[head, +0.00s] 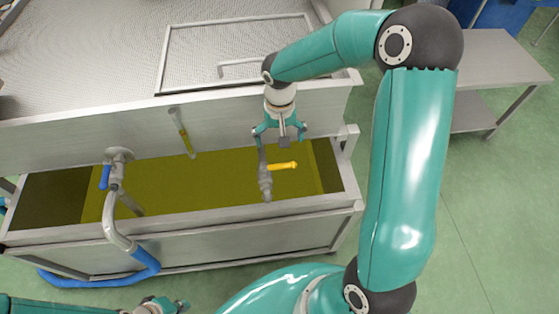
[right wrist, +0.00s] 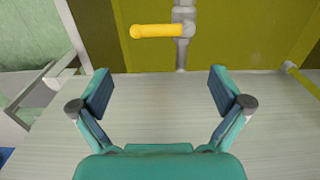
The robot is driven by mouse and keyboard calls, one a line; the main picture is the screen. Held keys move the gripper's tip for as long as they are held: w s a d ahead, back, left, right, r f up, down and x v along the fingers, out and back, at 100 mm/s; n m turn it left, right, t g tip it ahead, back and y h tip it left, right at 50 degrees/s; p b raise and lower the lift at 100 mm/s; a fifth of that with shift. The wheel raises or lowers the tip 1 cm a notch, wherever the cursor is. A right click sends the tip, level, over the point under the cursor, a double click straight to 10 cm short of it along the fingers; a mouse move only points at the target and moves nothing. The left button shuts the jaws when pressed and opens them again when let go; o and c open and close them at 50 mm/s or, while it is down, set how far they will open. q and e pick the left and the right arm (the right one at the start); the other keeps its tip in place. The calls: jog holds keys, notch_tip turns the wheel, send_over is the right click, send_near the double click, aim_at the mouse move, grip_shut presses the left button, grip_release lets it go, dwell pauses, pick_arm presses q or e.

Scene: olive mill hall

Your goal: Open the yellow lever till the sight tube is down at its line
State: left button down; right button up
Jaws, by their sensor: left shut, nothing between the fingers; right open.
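The yellow lever (head: 283,166) sits on a grey valve (head: 265,182) and points right, crosswise to the valve's pipe. In the right wrist view the lever (right wrist: 158,31) points left. The sight tube (head: 183,135) stands on the tank's back wall, left of the lever, with yellow in its lower part. I cannot make out its line. My right gripper (head: 281,137) is open and empty just above the lever; its fingers (right wrist: 160,80) are apart and not touching it. My left gripper (head: 178,304) is shut and empty at the bottom edge, partly cut off.
A metal tank (head: 205,252) holds yellow-green liquid (head: 150,180) below the valve. A pipe with a blue handle (head: 105,177) and a blue hose (head: 100,281) is at the left. A metal table (head: 490,62) stands at the right; the green floor there is clear.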

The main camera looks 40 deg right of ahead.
aim_at(279, 165)
notch_tip(279, 165, down, 12)
jog(key=shift+r+p, duration=0.1)
jog(key=shift+p, duration=0.45)
